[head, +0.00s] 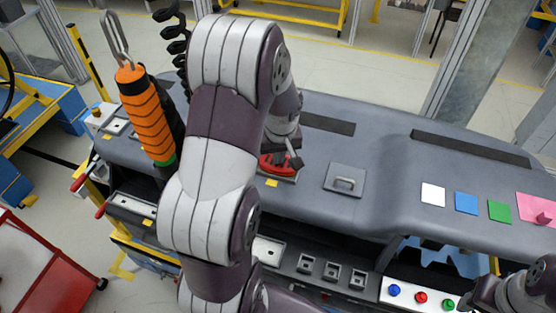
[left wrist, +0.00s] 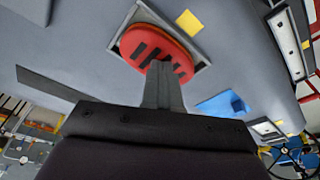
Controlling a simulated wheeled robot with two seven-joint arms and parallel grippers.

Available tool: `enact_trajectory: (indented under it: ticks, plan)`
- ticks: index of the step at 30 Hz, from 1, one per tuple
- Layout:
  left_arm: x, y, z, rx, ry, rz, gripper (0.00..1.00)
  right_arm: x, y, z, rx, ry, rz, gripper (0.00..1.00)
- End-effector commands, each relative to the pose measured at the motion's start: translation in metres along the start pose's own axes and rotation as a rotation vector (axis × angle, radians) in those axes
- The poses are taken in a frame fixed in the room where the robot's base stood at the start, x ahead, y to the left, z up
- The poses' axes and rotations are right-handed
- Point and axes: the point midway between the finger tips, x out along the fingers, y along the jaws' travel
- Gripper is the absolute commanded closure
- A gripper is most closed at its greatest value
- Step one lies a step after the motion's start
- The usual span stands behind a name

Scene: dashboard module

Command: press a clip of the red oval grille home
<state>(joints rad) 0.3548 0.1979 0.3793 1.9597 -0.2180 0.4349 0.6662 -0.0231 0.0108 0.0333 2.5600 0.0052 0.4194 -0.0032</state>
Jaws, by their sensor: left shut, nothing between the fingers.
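The red oval grille (head: 268,165) sits on a grey square plate in the dashboard top, partly hidden by my left arm and gripper. In the left wrist view the grille (left wrist: 150,42) shows dark slots, with an orange rim along its upper left edge. I cannot make out single clips or whether it sits flush. My left gripper (head: 293,162) is shut and empty. Its fingertips (left wrist: 160,68) overlap the near edge of the grille in the left wrist view; I cannot tell whether they touch it. My right gripper (head: 482,294) is partly in view at the lower right.
A grey plate with a handle (head: 344,180) lies right of the grille. White, blue (head: 466,203), green and pink pieces lie farther right. An orange tool (head: 146,112) hangs at left. Coloured buttons (head: 420,297) line the lower panel. The dashboard between the handle plate and white piece is clear.

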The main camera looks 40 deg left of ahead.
Motion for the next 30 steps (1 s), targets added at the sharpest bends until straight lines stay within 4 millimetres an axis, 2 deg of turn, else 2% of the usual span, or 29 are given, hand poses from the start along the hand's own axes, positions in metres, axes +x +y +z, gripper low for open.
enact_trajectory:
  ticks: [17, 20, 30]
  plan:
    - [0.001, -0.001, 0.001, 0.0, -0.004, -0.002, 1.0, 0.0, 0.0, 0.0, 0.0, 0.0, 0.0, 0.57]
    - [-0.006, -0.001, 0.0, 0.0, -0.003, -0.002, 1.0, -0.006, 0.0, -0.001, 0.0, 0.0, 0.0, 0.57]
    - [-0.053, 0.0, -0.011, 0.0, 0.0, 0.0, 1.0, -0.044, 0.0, -0.005, 0.0, 0.0, 0.0, 0.57]
